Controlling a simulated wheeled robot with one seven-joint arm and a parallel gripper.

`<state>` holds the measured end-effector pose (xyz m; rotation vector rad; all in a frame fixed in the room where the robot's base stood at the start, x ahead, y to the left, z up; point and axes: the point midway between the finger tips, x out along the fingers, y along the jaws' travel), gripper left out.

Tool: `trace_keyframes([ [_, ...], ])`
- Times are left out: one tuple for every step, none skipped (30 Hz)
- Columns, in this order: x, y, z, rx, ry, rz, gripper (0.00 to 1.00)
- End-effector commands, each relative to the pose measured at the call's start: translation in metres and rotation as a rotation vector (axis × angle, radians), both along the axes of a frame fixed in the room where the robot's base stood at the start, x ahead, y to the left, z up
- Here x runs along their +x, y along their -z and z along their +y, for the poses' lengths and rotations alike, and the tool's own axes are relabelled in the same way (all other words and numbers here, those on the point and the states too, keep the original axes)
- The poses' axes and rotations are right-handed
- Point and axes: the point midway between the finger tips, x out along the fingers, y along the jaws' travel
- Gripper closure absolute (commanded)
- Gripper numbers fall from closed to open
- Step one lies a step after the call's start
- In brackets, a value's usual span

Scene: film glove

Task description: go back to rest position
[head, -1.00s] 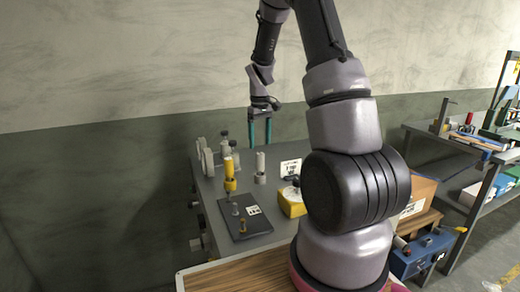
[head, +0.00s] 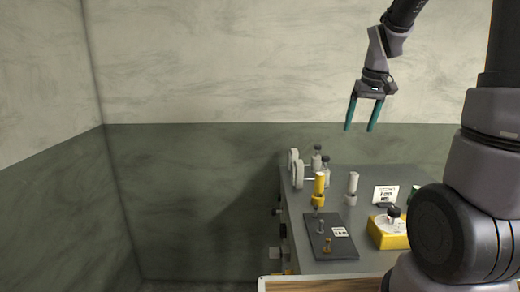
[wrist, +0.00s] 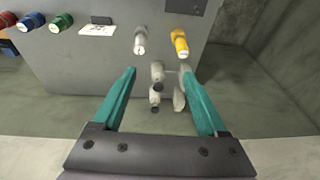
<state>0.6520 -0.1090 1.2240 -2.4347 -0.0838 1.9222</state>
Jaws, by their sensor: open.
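My gripper (head: 360,127) is open and empty, with two teal fingers pointing down. In the head view it hangs in front of the wall, well above the grey workbench (head: 350,208). In the wrist view the gripper (wrist: 162,105) shows its fingers apart at left and right. Between and beyond them are light grey fittings (wrist: 157,88) on the bench. A yellow cylinder (head: 319,188) and a light grey cylinder (head: 352,188) stand on the bench below. Nothing is between the fingertips in the head view.
A dark plate with small pegs (head: 332,235) lies near the bench's front. A yellow box with a white top (head: 388,232) and a white sign (head: 385,195) stand to its right. The left wall (head: 50,200) meets the back wall (head: 220,70) in a corner. The air around the gripper is clear.

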Motion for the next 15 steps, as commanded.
trace_keyframes([
  [-0.016, -0.019, 0.006, 0.017, 0.028, -0.038, 0.24],
  [-0.025, -0.028, 0.009, 0.028, 0.047, -0.058, 0.24],
  [-0.038, -0.039, 0.013, 0.043, 0.072, -0.081, 0.24],
  [-0.047, -0.047, 0.016, 0.057, 0.093, -0.099, 0.24],
  [-0.057, -0.054, 0.019, 0.07, 0.111, -0.118, 0.24],
  [-0.07, -0.063, 0.023, 0.086, 0.135, -0.141, 0.24],
  [-0.079, -0.069, 0.025, 0.1, 0.154, -0.16, 0.24],
  [-0.089, -0.075, 0.028, 0.114, 0.172, -0.176, 0.24],
  [-0.103, -0.082, 0.031, 0.133, 0.195, -0.2, 0.24],
  [-0.112, -0.086, 0.034, 0.147, 0.212, -0.216, 0.24],
  [-0.121, -0.089, 0.036, 0.16, 0.229, -0.231, 0.24],
  [-0.133, -0.094, 0.039, 0.178, 0.248, -0.251, 0.24],
  [-0.141, -0.096, 0.041, 0.19, 0.261, -0.263, 0.24],
  [-0.148, -0.098, 0.043, 0.202, 0.275, -0.276, 0.24],
  [-0.157, -0.099, 0.045, 0.217, 0.288, -0.289, 0.24],
])
